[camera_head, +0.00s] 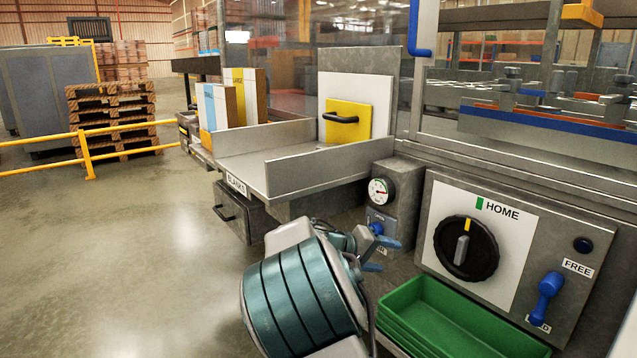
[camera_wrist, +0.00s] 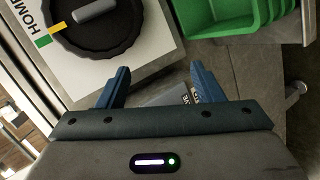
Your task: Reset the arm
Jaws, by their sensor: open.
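My gripper (camera_head: 381,255) has blue fingers and hangs beside the grey machine front, left of the dial panel. In the wrist view my gripper (camera_wrist: 160,72) is open, with nothing between its fingers. The black dial (camera_head: 466,248) sits on a white plate; its yellow mark is near the green mark by HOME.
Green stacked bins (camera_head: 455,325) stand below the dial. A gauge (camera_head: 381,191) and small blue valve (camera_head: 376,228) are close to my gripper. A metal BLANKS tray (camera_head: 290,160) is behind, with a yellow handled plate (camera_head: 348,121). Open floor (camera_head: 130,260) lies left.

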